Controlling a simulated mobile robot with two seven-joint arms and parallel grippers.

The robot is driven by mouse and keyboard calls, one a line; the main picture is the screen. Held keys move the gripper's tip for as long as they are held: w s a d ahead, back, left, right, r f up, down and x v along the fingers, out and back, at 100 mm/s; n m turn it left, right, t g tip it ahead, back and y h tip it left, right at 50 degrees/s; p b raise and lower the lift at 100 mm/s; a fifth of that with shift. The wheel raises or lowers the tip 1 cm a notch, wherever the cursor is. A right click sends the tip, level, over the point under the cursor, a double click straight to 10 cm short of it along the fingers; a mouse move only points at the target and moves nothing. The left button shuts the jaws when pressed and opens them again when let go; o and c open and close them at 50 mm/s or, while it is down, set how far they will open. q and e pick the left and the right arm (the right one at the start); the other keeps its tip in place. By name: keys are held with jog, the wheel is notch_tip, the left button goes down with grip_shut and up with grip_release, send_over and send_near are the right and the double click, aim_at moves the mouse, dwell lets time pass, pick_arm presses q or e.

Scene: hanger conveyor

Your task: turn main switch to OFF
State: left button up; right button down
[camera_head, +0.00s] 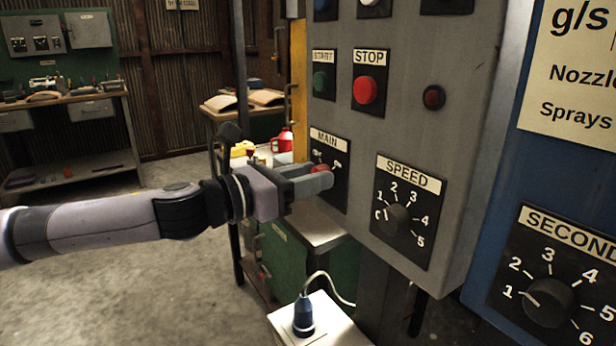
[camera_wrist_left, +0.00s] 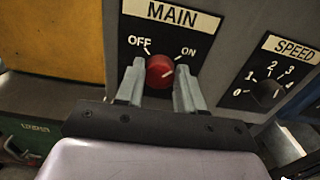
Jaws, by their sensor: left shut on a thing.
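The main switch is a round red knob (camera_head: 321,169) on a black plate marked MAIN (camera_head: 328,140), low on the left of the grey control panel. In the left wrist view the red knob (camera_wrist_left: 160,72) sits below the OFF and ON labels, OFF at left and ON at right. A pale mark on the knob's face seems to lie toward the ON side, but its exact angle is hard to tell. My left gripper (camera_head: 318,181) is shut on the knob, with one finger on each side in the left wrist view (camera_wrist_left: 159,78). My right gripper is not in view.
The SPEED dial (camera_head: 397,219) is right of the main switch on the panel (camera_head: 455,140). Above are the green START button (camera_head: 320,81) and red STOP button (camera_head: 366,90). A white box with a blue plug (camera_head: 304,315) stands below. Open floor lies at left.

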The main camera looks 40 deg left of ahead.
pick_arm(q)
jog(key=n, duration=1.7)
jog(key=shift+w+a+f, duration=0.1)
jog(key=shift+a, duration=0.1)
jog(key=shift+n+p, duration=0.3)
jog(key=shift+n, duration=0.2)
jog(key=o, duration=1)
